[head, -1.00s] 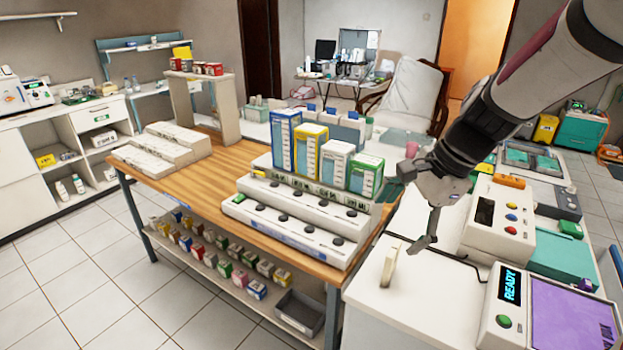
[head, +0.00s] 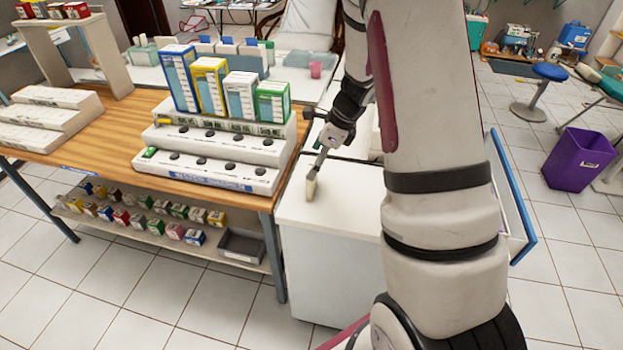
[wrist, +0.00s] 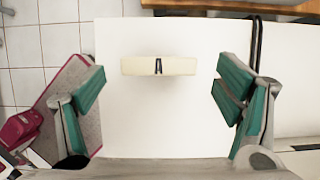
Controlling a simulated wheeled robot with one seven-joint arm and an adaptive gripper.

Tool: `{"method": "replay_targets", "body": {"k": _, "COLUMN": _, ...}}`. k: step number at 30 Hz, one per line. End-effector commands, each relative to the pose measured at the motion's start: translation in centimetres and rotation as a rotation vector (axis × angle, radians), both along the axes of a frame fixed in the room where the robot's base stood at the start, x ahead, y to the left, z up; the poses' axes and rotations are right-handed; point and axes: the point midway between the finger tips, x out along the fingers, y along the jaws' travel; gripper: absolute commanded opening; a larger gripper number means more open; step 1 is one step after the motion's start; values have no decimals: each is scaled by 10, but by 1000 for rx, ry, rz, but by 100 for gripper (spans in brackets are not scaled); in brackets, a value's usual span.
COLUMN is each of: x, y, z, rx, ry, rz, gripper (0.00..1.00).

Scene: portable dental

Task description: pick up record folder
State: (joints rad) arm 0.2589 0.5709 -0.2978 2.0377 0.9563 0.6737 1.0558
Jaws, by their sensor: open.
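The record folder (head: 311,186) appears to be the narrow cream piece standing on the white cabinet top (head: 345,205). In the wrist view the folder (wrist: 140,66) is a slim cream bar with a black letter A. It lies across the view, above the middle. My gripper (wrist: 162,92) is open and empty, with one teal-padded finger wide to the left and one wide to the right of the folder, both apart from it. In the head view my gripper (head: 321,160) hangs close above the folder, and my arm hides part of the cabinet top.
A wooden table (head: 117,153) left of the cabinet carries a white stepped rack (head: 215,172) with blue, yellow, white and green boxes. Small boxes and a grey bin (head: 242,246) sit on its lower shelf. A purple bin (head: 580,160) stands on the floor at the right.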

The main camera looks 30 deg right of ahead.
Motion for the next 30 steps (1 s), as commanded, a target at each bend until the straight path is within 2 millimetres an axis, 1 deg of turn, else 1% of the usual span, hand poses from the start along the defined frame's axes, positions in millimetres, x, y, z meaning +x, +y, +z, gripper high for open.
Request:
{"method": "replay_targets", "body": {"k": 1, "x": 1, "y": 2, "z": -5, "rx": 2, "ry": 2, "rz": 0, "gripper": 85}}
{"method": "replay_targets", "body": {"k": 8, "x": 5, "y": 6, "z": -18, "rx": 0, "ry": 2, "rz": 2, "gripper": 85}}
{"method": "replay_targets", "body": {"k": 15, "x": 14, "y": 17, "z": -48, "rx": 1, "ry": 2, "rz": 1, "gripper": 85}}
{"method": "replay_targets", "body": {"k": 18, "x": 17, "y": 19, "z": -56, "rx": 1, "ry": 1, "rz": 2, "gripper": 85}}
{"method": "replay_targets", "body": {"k": 26, "x": 19, "y": 20, "z": -59, "rx": -1, "ry": -1, "rz": 1, "gripper": 85}}
{"method": "replay_targets", "body": {"k": 27, "x": 19, "y": 20, "z": -59, "rx": -1, "ry": -1, "rz": 1, "gripper": 80}}
{"method": "replay_targets", "body": {"k": 28, "x": 19, "y": 20, "z": -59, "rx": -1, "ry": -1, "rz": 1, "gripper": 74}}
{"method": "replay_targets", "body": {"k": 29, "x": 19, "y": 20, "z": -59, "rx": -1, "ry": -1, "rz": 1, "gripper": 67}}
{"method": "replay_targets", "body": {"k": 30, "x": 19, "y": 20, "z": -58, "rx": 0, "ry": 0, "rz": 1, "gripper": 58}}
